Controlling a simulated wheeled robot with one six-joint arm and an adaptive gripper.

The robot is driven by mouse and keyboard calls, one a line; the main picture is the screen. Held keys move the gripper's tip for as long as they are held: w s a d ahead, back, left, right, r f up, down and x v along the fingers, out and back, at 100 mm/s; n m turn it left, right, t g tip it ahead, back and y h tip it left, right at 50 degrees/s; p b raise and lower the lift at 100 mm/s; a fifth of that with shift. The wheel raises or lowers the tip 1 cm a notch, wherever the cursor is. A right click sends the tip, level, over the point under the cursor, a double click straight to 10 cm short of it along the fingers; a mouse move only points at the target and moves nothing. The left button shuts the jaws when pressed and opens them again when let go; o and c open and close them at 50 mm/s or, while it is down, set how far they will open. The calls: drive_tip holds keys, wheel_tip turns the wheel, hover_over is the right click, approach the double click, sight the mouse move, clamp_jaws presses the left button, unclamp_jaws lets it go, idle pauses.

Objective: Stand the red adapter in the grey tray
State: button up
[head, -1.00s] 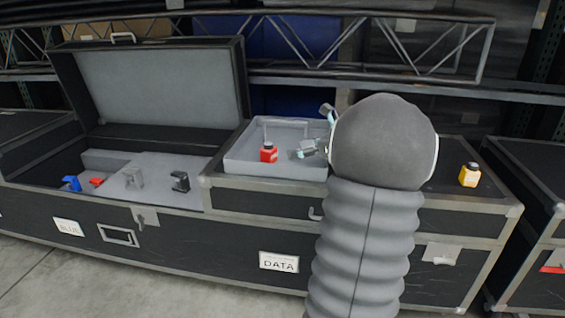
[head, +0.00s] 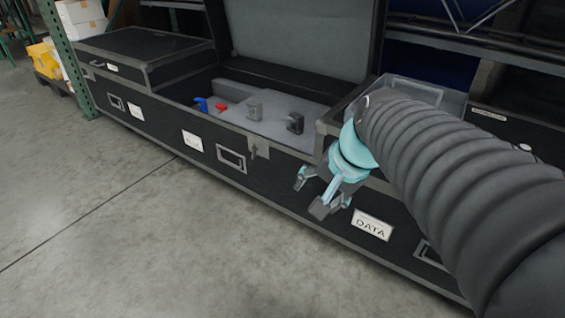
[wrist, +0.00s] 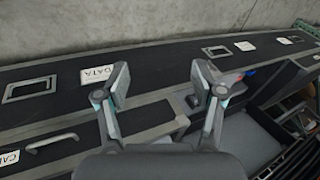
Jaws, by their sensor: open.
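My gripper (head: 314,192) is open and empty, pointing down in front of the long black case near the DATA label. In the wrist view its two fingers (wrist: 161,84) are spread with nothing between them. The grey tray (head: 428,92) is on the case top at the right, largely hidden behind my arm. The red block with a black top, seen standing in that tray earlier, is hidden now. A small red piece (head: 221,107) lies in the open case compartment beside a blue piece (head: 201,104), well left of my gripper. I cannot tell which red thing is the adapter.
Two dark fittings (head: 295,123) (head: 255,109) stand on the grey foam (head: 245,128) in the open compartment. The raised lid (head: 305,40) stands behind it. A green post (head: 72,60) is at the far left. The concrete floor (head: 130,240) in front is clear.

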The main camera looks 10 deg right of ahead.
drive_tip(key=s+a+f+n+h, duration=0.2)
drive_tip(key=s+n, duration=0.5)
drive_tip(key=n, duration=0.1)
drive_tip(key=shift+t, duration=0.4)
